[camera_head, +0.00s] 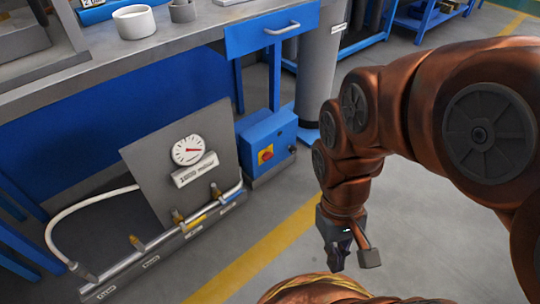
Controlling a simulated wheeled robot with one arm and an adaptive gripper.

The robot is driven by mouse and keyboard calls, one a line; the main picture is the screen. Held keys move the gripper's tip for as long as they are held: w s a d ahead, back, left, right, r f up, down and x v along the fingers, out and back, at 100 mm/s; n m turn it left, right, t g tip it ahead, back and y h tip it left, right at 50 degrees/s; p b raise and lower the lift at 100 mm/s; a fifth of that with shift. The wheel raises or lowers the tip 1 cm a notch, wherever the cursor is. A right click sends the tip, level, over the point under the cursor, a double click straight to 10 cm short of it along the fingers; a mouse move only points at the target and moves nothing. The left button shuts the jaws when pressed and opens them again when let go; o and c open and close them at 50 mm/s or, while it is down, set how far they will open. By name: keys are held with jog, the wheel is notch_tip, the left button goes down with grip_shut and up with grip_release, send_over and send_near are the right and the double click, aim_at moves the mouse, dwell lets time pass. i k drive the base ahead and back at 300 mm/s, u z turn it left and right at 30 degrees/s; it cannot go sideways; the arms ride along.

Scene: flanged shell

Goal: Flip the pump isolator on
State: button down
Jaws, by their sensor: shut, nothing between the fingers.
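A blue box (273,137) stands on the floor below the workbench, with a red rotary switch on a yellow plate (265,154) on its front. It looks like the pump isolator; I cannot read which way the switch is set. My gripper (337,267) points down over the grey floor, to the right of and nearer than the box. It is shut and empty, well apart from the switch.
Left of the box, a grey panel (150,160) carries a round gauge (187,150) above a pipe manifold (160,238) with several yellow-handled valves. A white hose (75,208) curves at its left. The bench (180,45) overhangs behind. Open floor lies between gripper and box.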

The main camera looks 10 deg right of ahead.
aim_at(268, 155)
jog(key=u, duration=1.2)
jog(key=i, duration=0.35)
jog(key=z, duration=0.7)
